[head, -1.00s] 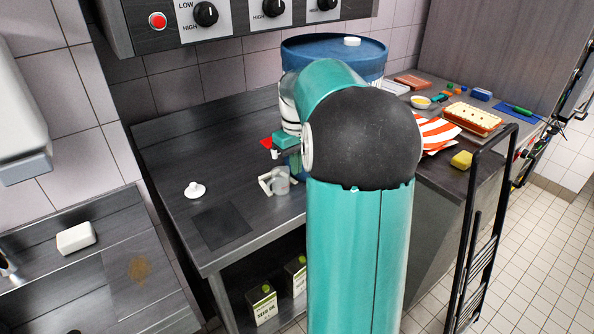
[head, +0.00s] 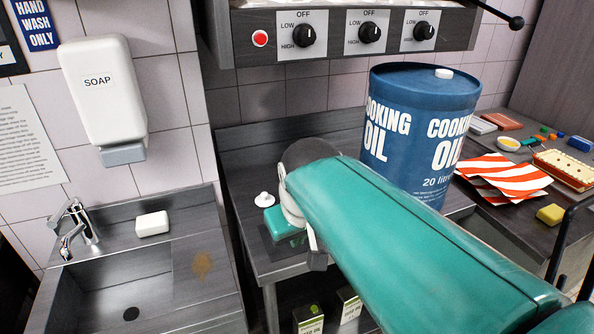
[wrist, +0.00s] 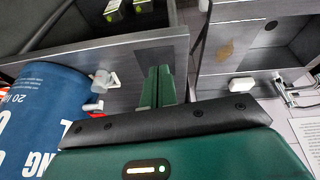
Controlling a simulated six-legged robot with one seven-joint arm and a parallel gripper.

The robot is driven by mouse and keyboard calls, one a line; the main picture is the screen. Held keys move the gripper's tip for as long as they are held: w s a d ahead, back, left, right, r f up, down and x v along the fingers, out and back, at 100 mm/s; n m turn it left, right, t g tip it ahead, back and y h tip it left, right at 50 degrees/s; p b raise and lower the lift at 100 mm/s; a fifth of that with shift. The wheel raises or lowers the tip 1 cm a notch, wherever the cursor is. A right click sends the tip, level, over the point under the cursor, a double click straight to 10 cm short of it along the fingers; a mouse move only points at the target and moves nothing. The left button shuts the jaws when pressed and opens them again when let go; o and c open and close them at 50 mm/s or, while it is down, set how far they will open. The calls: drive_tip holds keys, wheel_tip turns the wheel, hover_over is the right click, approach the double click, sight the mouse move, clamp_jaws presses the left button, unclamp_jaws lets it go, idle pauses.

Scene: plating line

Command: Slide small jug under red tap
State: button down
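The small clear jug (wrist: 101,82) with a white handle stands on the steel counter in the wrist view, left of my gripper and close to the blue drum. A white spout (wrist: 93,106) with a red part (wrist: 97,115) beside it juts from the drum near the jug. In the head view my arm hides the jug and tap. My gripper (wrist: 158,70) has its green fingers side by side with no visible gap and nothing between them. It is over the counter by the dark mat, apart from the jug.
The blue cooking oil drum (head: 417,120) stands at the back of the counter. A small white knobbed object (head: 264,199) sits left of my arm. The sink (head: 130,300) and soap bar (head: 152,223) are further left. Striped cloth (head: 500,178) and food lie at right.

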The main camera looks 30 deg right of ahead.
drive_tip(key=s+a+f+t+y, duration=0.1)
drive_tip(key=s+a+f, duration=0.1)
drive_tip(key=s+a, duration=0.3)
drive_tip(key=shift+s+t, duration=0.3)
drive_tip(key=shift+s, duration=0.05)
drive_tip(key=c, duration=1.4)
unclamp_jaws()
drive_tip(key=shift+a, duration=0.15)
drive_tip(key=shift+a+n, duration=0.1)
drive_tip(key=shift+n, duration=0.2)
